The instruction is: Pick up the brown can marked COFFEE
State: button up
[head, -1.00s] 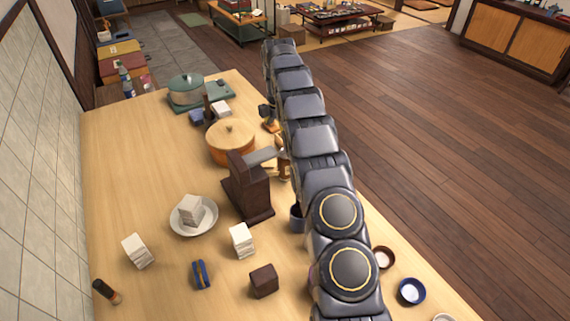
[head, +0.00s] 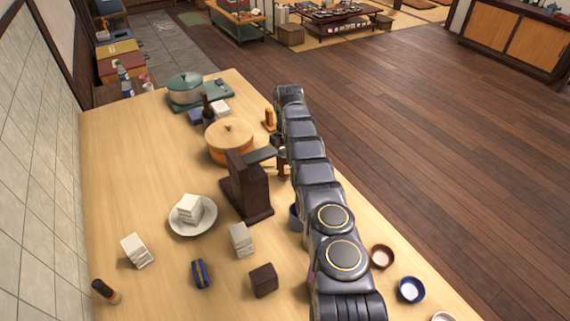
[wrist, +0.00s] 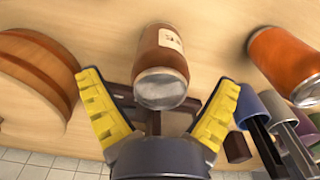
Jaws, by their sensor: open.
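A brown can (wrist: 163,62) with a silver end and a pale label shows in the wrist view, ahead of and between my fingers. The print on its label is too small to read. My gripper (wrist: 157,84) is open, its two yellow-padded fingers spread either side of the can's near end. I cannot tell whether either finger touches it. A second can, more orange (wrist: 290,62), lies to the right, outside the fingers.
A round wooden lidded tub (wrist: 35,72) is left of my fingers; the head view shows it too (head: 228,145). A dark wooden stand (head: 247,190) stands left of my arm. A plate (head: 180,226), white stacks (head: 137,251) and a brown block (head: 264,280) are nearer.

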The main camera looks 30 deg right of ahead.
jog(key=shift+f, duration=0.8)
jog(key=shift+c, duration=0.3)
jog(key=c, duration=1)
jog(key=shift+r, duration=0.1)
